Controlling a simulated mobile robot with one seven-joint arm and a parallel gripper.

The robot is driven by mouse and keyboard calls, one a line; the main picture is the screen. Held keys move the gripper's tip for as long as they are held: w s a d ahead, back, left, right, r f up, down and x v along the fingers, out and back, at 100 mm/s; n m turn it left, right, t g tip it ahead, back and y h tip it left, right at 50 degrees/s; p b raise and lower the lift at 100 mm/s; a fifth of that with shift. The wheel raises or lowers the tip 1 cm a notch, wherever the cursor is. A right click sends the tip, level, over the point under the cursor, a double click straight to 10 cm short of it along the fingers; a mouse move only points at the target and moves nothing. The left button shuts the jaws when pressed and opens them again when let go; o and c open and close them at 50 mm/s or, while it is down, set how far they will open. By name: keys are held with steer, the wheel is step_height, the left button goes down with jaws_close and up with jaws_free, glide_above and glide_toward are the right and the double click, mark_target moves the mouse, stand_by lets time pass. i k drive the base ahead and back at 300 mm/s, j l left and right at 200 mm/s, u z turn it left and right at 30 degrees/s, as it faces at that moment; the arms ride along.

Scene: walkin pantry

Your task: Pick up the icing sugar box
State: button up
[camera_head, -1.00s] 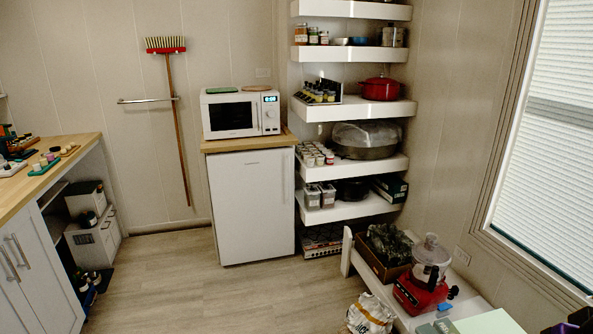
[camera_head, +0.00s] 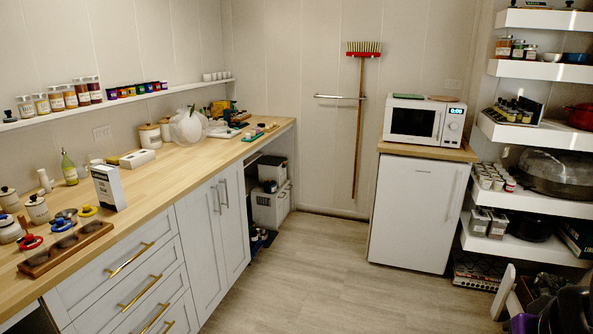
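An upright white box with a dark printed panel (camera_head: 108,187) stands on the wooden counter at the left. Its print is too small to read, so I cannot tell for sure that it is the icing sugar box. A low white box (camera_head: 137,158) lies flat further back on the same counter. My gripper is not clearly in view. Dark rounded shapes at the lower right edge may be part of my arm, but no fingertips show there.
The wooden counter (camera_head: 165,185) also holds a muffin tray (camera_head: 68,248), jars, a green-tinted bottle (camera_head: 69,168) and canisters. A wall shelf (camera_head: 120,101) with spice jars runs above. A white fridge (camera_head: 413,212) carries a microwave (camera_head: 424,121). The middle floor (camera_head: 310,270) is clear.

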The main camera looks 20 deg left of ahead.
mark_target(106, 178)
steer(key=u, duration=2)
